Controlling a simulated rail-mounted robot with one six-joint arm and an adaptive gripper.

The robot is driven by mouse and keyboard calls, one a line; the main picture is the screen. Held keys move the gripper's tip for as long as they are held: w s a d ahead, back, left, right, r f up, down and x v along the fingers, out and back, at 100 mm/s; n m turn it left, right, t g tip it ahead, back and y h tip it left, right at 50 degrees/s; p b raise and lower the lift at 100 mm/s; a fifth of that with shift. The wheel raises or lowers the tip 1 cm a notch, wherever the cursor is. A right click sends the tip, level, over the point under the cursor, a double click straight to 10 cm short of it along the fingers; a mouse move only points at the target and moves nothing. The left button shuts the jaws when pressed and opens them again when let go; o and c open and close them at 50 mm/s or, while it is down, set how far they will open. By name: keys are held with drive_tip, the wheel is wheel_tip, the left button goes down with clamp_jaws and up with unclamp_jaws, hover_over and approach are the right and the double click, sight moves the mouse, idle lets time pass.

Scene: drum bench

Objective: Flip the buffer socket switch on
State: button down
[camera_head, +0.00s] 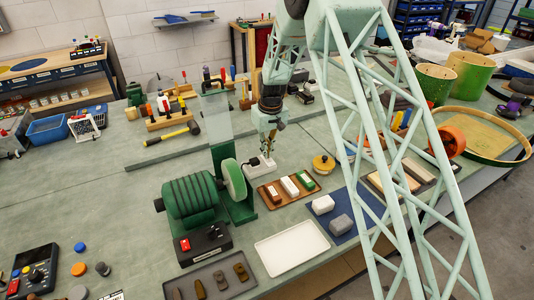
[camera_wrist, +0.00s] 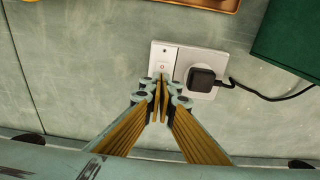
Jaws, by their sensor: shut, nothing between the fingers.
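The buffer socket (camera_wrist: 186,55) is a white plate on the bench top, in the upper middle of the wrist view. A black plug (camera_wrist: 203,78) sits in its right half, with a black cable running right. The small switch (camera_wrist: 162,67) is on the left half; I cannot tell its position. My gripper (camera_wrist: 161,80) is shut and empty, its tips over the socket's left half, right by the switch. I cannot tell if they touch it. In the head view my gripper (camera_head: 266,150) points down just above the white socket (camera_head: 261,168). The green buffer (camera_head: 189,201) stands to its left.
A brown tray (camera_head: 264,195) with several small blocks lies close to the right of the socket. A tall clear guard (camera_head: 216,125) stands to the left. A white tray (camera_head: 292,249) lies in front.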

sight(270, 161)
drive_tip(key=shift+s+f, duration=0.25)
drive_tip(key=shift+f, duration=0.2)
drive_tip(key=shift+s+d+r+b, duration=0.1)
drive_tip(key=shift+s+d+b, duration=0.2)
drive_tip(key=shift+s, duration=0.15)
drive_tip(key=shift+r, duration=0.15)
idle(0.4)
drive_tip(key=shift+w+r, duration=0.1)
drive_tip(key=shift+r, duration=0.3)
wheel_tip(270, 161, up, 13)
drive_tip(key=s+p, duration=0.1)
drive_tip(key=shift+s+d+r+p, duration=0.2)
drive_tip(key=shift+d+p, duration=0.15)
drive_tip(key=shift+d, duration=0.05)
idle(0.4)
